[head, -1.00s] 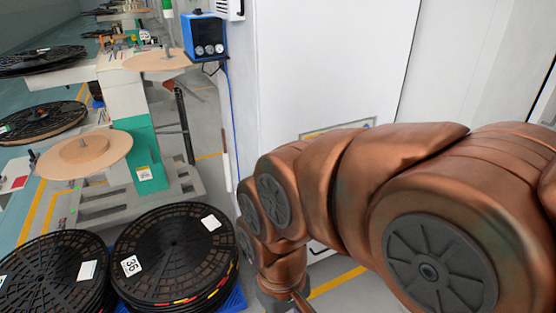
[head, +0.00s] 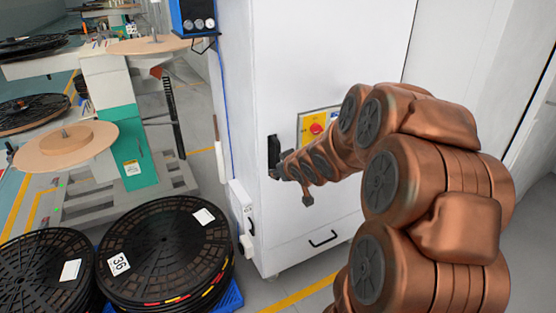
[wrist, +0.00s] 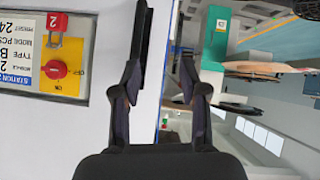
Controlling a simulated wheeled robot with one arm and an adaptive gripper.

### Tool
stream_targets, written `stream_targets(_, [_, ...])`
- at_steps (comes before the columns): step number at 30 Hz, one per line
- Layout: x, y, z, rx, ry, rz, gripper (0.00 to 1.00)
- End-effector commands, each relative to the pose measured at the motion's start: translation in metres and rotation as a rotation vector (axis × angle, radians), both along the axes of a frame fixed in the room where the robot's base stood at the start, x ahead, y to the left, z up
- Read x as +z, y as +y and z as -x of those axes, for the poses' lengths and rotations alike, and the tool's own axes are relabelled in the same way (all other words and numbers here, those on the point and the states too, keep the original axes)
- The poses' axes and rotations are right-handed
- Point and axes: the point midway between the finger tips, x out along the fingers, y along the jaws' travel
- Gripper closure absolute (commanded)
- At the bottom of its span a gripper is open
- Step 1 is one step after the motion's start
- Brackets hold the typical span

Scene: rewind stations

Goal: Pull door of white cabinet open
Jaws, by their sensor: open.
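The white cabinet (head: 320,60) stands upright in the middle of the head view, and its front door looks shut. A black vertical handle (head: 274,152) sits near the left edge of its front. My gripper (head: 281,173) is right at this handle, partly hidden by my arm. In the wrist view my gripper (wrist: 160,78) is open, with a finger on each side. The dark handle (wrist: 143,30) shows by the left fingertip; I cannot tell whether they touch. A yellow panel with a red knob (wrist: 56,69) is on the cabinet front.
Black reels (head: 165,250) are stacked on a blue pallet at lower left. A blue box (head: 193,18) is beside the cabinet. A white unit (head: 242,215) stands low at the cabinet's left side. A lower black pull (head: 323,239) is near the cabinet's bottom.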

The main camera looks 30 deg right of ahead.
Motion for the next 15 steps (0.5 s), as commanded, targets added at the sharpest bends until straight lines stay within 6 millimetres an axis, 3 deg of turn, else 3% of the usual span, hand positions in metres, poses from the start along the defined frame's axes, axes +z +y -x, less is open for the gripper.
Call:
stream_targets(1, [-0.012,-0.012,-0.009,0.011,-0.054,-0.011,0.57])
stream_targets(6, [-0.019,-0.039,-0.036,0.083,-0.272,-0.052,0.57])
stream_targets(15, [-0.02,-0.065,-0.037,0.19,-0.572,-0.146,0.57])
